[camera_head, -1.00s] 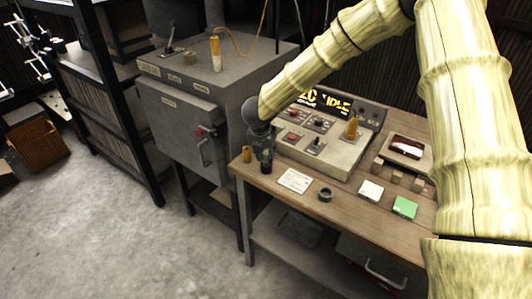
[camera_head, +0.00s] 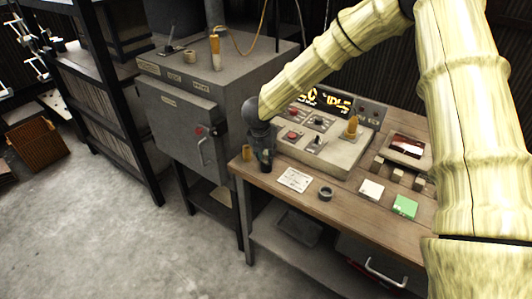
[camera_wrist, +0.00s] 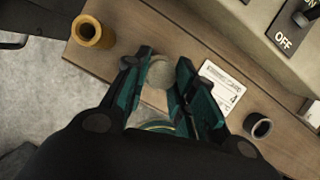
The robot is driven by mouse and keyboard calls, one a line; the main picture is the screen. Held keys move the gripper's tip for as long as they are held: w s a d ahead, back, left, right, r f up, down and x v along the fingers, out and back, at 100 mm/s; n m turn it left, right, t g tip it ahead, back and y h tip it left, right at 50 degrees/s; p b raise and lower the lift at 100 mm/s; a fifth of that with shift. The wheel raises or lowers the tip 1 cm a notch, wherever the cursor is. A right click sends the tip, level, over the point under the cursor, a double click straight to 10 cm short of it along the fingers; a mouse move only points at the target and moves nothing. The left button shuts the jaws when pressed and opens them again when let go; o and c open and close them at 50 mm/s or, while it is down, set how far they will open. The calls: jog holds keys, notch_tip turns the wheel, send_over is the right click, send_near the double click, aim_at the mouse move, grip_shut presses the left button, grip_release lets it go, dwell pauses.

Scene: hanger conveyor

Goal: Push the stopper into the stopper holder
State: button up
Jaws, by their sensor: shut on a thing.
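My gripper (camera_head: 264,160) points down over the left end of the wooden bench. In the wrist view, its two teal and black fingers (camera_wrist: 158,66) flank a pale round-topped piece (camera_wrist: 158,74), likely the stopper, and are shut on it. Its lower part is hidden. A hollow orange-brown cup (camera_wrist: 93,33) stands upright at the bench corner, left of the fingers and apart from them; it also shows in the head view (camera_head: 248,153). A dark ring (camera_wrist: 258,126) lies to the right. I cannot tell which of these two is the stopper holder.
The control panel (camera_head: 322,152) stands behind my gripper, with a lit sign. A grey cabinet (camera_head: 185,125) stands to the left.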

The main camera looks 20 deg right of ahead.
jog(key=shift+f+b, duration=0.3)
jog(key=shift+f, duration=0.2)
dwell(0.3)
jog(key=o, duration=0.8)
jog(key=o, duration=0.5)
jog(key=shift+o, duration=0.2)
jog(key=v, duration=1.2)
